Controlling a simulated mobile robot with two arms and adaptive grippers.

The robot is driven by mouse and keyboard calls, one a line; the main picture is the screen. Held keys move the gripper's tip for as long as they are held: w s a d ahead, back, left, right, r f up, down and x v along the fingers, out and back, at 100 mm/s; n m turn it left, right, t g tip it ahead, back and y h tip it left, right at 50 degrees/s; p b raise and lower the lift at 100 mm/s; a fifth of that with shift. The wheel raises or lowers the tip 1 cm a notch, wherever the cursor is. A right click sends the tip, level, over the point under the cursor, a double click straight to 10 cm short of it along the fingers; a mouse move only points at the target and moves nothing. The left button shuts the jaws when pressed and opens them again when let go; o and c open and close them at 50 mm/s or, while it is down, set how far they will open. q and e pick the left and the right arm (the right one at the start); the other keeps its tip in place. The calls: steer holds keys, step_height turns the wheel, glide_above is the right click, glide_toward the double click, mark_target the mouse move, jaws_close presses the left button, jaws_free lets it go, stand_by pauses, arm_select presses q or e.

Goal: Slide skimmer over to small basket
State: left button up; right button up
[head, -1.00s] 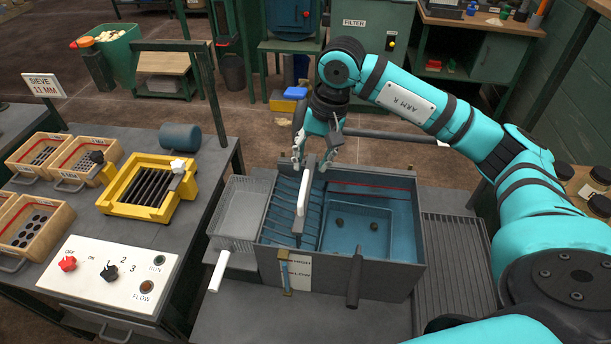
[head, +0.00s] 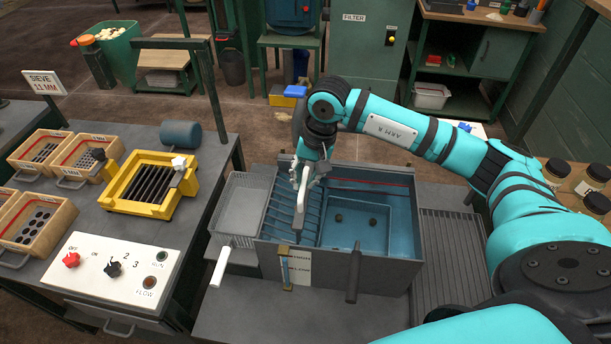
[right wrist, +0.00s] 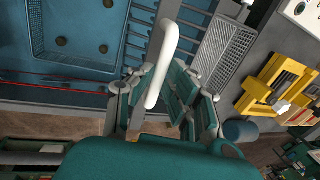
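The skimmer's white upright handle (head: 300,198) stands at the slatted left part of a grey tank (head: 340,278). It also shows in the right wrist view (right wrist: 165,45), between my right fingers. My right gripper (head: 306,172) is over the handle, its fingers on either side; they look apart, and I see no firm grip. It also shows in the right wrist view (right wrist: 160,85). A small grey mesh basket (head: 227,238) with a white handle sits just left of the tank. A blue basket (head: 368,210) with a dark handle sits inside the tank. My left gripper is not in view.
Dark lumps (head: 372,223) lie in the blue basket. A ribbed drain board (head: 455,260) is right of the tank. A yellow slatted frame (head: 130,205) and a control panel (head: 110,270) are on the left bench. The grey surface before the tank is clear.

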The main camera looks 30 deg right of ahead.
jaws_close()
